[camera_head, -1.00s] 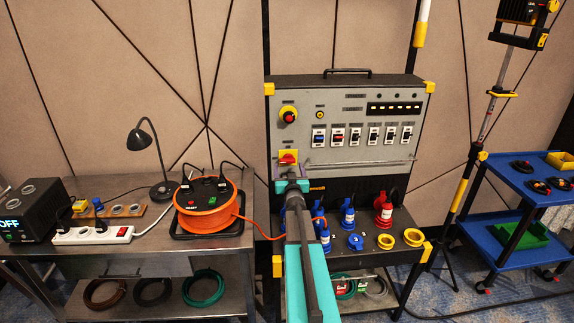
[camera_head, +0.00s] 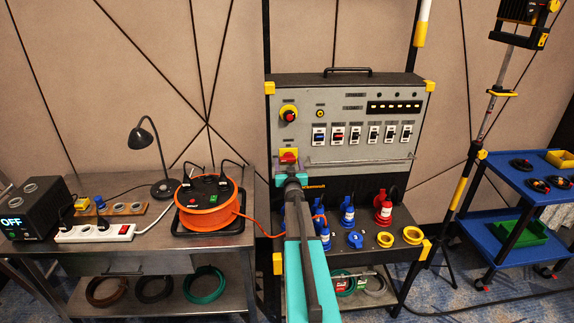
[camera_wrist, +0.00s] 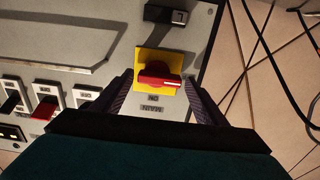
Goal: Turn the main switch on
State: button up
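The main switch (camera_head: 288,154) is a red rotary knob on a yellow plate, low on the left of the grey panel. In the wrist view its red knob (camera_wrist: 158,80) lies crosswise, with a white mark at its right end. The label MAIN shows upside down beside the plate. My gripper (camera_wrist: 160,82) is open. Its two dark fingers stand on either side of the knob, with visible gaps, and I cannot tell how deep they reach.
The panel (camera_head: 345,160) also carries a red emergency button (camera_head: 288,113) above the switch, a row of breakers (camera_head: 363,134) and a horizontal rail to the right. Below is a shelf with blue and red plugs (camera_head: 384,211). An orange cable reel (camera_head: 207,203) stands on the left table.

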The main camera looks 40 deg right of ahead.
jog(key=c, duration=0.7)
jog(key=shift+a, duration=0.4)
jog(key=shift+c, duration=0.3)
jog(key=shift+d, duration=0.25)
